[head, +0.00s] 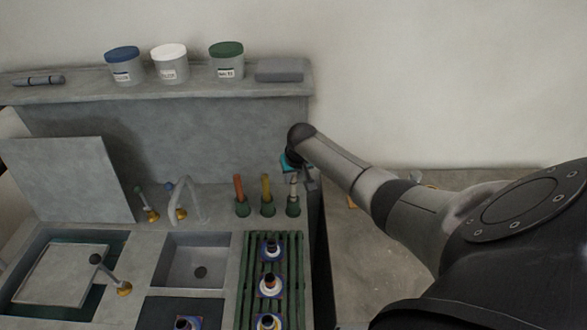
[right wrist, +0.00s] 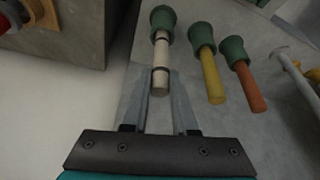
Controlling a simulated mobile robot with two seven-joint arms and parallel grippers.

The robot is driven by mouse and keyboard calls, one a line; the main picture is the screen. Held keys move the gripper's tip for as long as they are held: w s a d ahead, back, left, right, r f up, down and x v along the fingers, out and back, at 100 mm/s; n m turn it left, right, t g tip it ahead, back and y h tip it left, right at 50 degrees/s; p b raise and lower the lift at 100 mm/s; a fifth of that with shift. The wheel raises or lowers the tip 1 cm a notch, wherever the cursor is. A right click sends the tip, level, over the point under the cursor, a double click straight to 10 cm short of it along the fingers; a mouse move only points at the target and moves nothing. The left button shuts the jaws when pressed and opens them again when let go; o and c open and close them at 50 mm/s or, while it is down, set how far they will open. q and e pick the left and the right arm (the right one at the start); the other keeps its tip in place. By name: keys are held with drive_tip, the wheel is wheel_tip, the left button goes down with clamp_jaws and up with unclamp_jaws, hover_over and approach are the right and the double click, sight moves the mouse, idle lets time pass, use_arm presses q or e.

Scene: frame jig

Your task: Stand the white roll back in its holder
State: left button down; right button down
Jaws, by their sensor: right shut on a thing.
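The white roll (right wrist: 161,52) is between the fingertips of my right gripper (right wrist: 160,80) in the right wrist view. The gripper is shut on it. The roll's lower end meets a green holder (right wrist: 163,17) and lines up with it; how deep it sits inside cannot be seen. In the head view my right gripper (head: 304,181) is above the rightmost green holder (head: 293,209), with the roll (head: 293,189) upright and partly hidden. My left gripper is not in view.
A yellow roll (head: 266,188) and an orange roll (head: 239,188) stand in green holders beside it. A slatted green rack (head: 249,285) with several round pieces lies in front. A sink (head: 186,262) and curved tap (head: 187,190) are left. Lidded jars (head: 170,65) stand on the shelf.

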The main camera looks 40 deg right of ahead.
drive_tip(key=shift+f, duration=0.55)
drive_tip(key=c, duration=0.6)
unclamp_jaws()
drive_tip(key=shift+r, duration=0.15)
drive_tip(key=shift+s+r, duration=0.1)
drive_tip(key=shift+r, duration=0.1)
drive_tip(key=shift+p+v, duration=1.65)
drive_tip(key=shift+v, duration=5.65)
drive_tip(key=shift+a, duration=0.1)
